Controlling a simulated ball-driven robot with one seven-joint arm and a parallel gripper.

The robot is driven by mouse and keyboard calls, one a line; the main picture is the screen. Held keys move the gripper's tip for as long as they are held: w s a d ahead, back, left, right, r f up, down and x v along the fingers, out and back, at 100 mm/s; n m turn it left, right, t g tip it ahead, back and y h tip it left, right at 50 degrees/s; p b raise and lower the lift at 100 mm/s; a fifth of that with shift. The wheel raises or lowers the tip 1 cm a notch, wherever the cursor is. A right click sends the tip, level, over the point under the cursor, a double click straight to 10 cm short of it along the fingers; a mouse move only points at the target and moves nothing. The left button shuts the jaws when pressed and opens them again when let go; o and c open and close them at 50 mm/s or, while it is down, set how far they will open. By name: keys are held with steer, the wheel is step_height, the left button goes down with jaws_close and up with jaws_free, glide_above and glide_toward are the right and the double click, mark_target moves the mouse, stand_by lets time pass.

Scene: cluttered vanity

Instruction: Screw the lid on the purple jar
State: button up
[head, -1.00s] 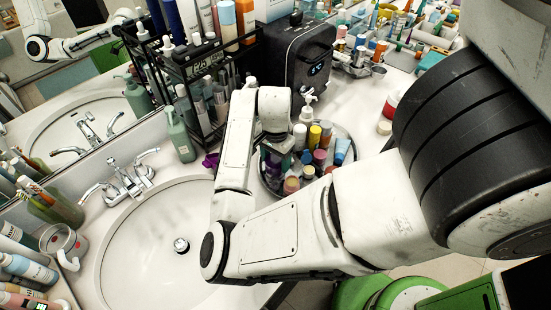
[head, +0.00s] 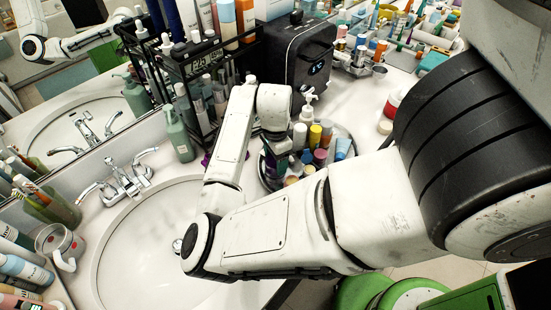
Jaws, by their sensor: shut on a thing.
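My gripper (head: 275,139) points down from the wrist over the near-left part of a round tray (head: 351,150) of small bottles. Only its dark upper part shows clearly. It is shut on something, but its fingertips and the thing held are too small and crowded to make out. A small purple thing (head: 206,159) shows at the left edge of my forearm, on the counter behind the basin. My forearm hides most of it, and I cannot tell whether it is the jar or a part of it. I cannot make out a separate lid.
Several bottles and tubes crowd the tray, including a yellow-capped one (head: 315,133) and a blue tube (head: 343,148). A black rack (head: 200,62), a black box (head: 302,60) and a green pump bottle (head: 179,135) stand behind. The sink (head: 140,250) lies left. Bare counter (head: 362,104) lies right of the box.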

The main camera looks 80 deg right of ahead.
steer(key=m, duration=0.1)
steer(key=m+b, duration=0.1)
steer(key=shift+f+m, duration=0.25)
steer(key=shift+m, duration=0.05)
steer(key=shift+r+m, duration=0.2)
steer(key=shift+m, duration=0.7)
steer(key=shift+f+m+b, duration=0.2)
steer(key=shift+m+b, duration=0.65)
steer(key=shift+m, duration=0.35)
steer(key=shift+r+m, duration=0.2)
steer(key=shift+m, duration=0.9)
steer(key=shift+b, duration=0.3)
